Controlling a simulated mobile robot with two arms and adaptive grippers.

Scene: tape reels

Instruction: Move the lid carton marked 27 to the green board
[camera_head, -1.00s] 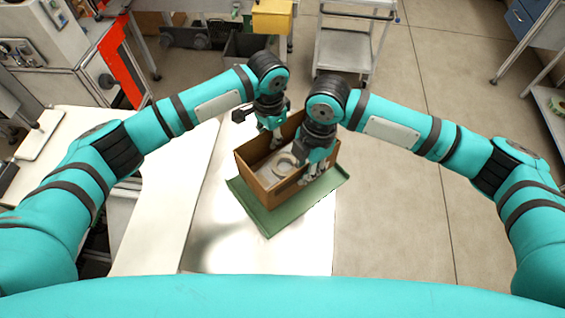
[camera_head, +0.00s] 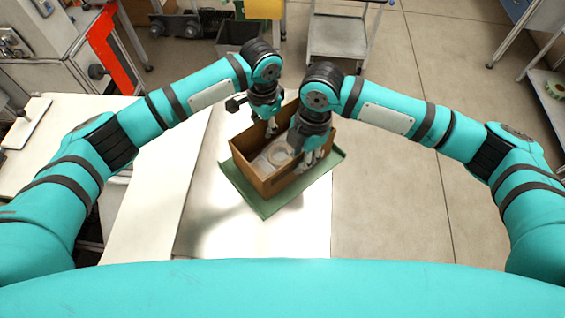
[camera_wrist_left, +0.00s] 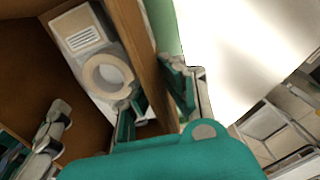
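The brown open carton (camera_head: 252,161) is upright over the green board (camera_head: 262,212), low on it or resting on it; I cannot tell if a thin gap remains. No 27 is readable. Inside are a pale ring (camera_head: 279,155) and a light labelled piece (camera_wrist_left: 80,38). My left gripper (camera_head: 271,127) is at the carton's far wall, its fingers on either side of the wall in the left wrist view (camera_wrist_left: 158,88). My right gripper (camera_head: 311,158) is at the near right wall, one finger inside and one outside; its grip is partly hidden.
The white table (camera_head: 205,225) is bare in front of and left of the board. A grey cart (camera_head: 340,40) and a dark bin (camera_head: 240,35) stand on the floor beyond. Open floor lies to the right.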

